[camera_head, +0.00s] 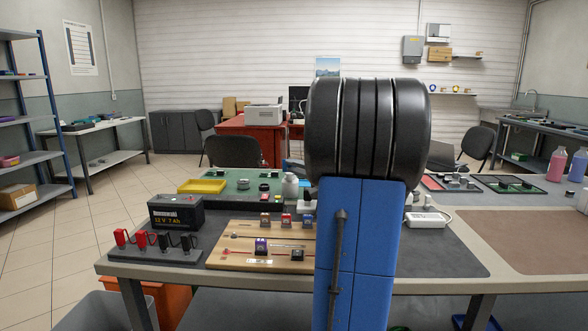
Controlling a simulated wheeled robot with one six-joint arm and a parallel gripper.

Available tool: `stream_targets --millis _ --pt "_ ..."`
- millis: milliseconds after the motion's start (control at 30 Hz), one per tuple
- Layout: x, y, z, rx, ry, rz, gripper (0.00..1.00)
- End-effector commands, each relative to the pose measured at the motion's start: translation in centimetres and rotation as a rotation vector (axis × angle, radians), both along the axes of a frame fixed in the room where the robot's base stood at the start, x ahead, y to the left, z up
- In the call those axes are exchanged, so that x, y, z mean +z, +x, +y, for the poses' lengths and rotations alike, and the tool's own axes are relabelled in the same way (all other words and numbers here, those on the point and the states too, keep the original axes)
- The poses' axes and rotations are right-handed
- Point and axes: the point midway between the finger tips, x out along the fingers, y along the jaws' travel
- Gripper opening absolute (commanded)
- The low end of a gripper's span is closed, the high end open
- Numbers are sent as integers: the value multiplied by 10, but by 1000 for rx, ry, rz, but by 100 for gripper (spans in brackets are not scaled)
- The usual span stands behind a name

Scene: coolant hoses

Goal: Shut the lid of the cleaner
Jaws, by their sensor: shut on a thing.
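I cannot make out the cleaner or its lid in this view. My own blue and black arm link stands upright in front of the workbench and hides its middle. My gripper is not in view, so what it holds cannot be seen. A small white device (427,219) shows just right of my arm on the bench, and I cannot tell what it is.
The workbench (461,258) carries a black battery (176,212), a wooden board (222,258) with small parts, a green mat and a yellow tray (202,186). Pink (556,164) and blue bottles stand far right. Shelves (22,120) are left. The tiled floor at left is free.

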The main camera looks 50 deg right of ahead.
Motion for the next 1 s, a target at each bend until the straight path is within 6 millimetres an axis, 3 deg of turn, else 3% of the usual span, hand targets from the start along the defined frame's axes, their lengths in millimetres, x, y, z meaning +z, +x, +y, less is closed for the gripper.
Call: stream_targets --millis 1000 --pt "19 27 -32 0 567 490 0"
